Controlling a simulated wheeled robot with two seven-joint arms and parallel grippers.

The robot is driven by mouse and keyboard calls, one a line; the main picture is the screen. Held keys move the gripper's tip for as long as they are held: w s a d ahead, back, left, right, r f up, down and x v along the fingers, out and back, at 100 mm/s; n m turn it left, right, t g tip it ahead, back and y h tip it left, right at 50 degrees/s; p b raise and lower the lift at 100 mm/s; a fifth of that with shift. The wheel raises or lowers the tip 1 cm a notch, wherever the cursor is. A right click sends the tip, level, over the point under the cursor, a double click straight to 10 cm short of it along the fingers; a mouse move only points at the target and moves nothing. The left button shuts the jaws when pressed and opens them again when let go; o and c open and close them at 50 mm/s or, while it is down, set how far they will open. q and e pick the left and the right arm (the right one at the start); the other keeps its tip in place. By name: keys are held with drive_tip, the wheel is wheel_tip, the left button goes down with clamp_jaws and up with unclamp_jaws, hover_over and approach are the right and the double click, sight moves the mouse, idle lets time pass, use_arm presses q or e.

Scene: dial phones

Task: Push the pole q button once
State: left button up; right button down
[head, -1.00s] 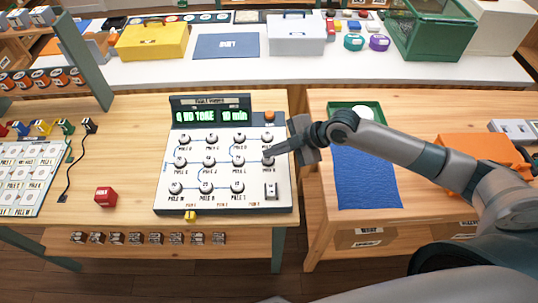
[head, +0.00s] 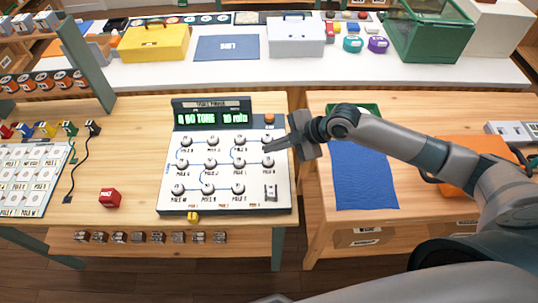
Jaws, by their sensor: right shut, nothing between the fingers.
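The white phone panel (head: 225,203) stands on the left wooden table, with several dark round buttons in rows joined by blue lines. Its green display (head: 211,118) seems to read "Q NO TONE" and "10 min". The small button labels are too blurred to tell surely which is pole q. My right gripper (head: 270,148) comes in from the right, shut and empty. Its tip is over the panel's right edge, between the top right button (head: 267,139) and the right button of the middle row (head: 268,161). Contact cannot be told. My left gripper is not in view.
An orange button (head: 269,118) sits at the panel's upper right corner. A red block (head: 109,197) lies left of the panel. A labelled board (head: 30,180) with cables is further left. A blue cloth (head: 364,180) lies on the right table, under my right arm.

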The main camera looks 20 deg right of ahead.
sight(272, 160)
wheel_tip(272, 160, up, 4)
drive_tip(key=shift+f+p, duration=0.15)
drive_tip(key=shift+p, duration=1.05)
drive_tip(key=shift+s, duration=0.1)
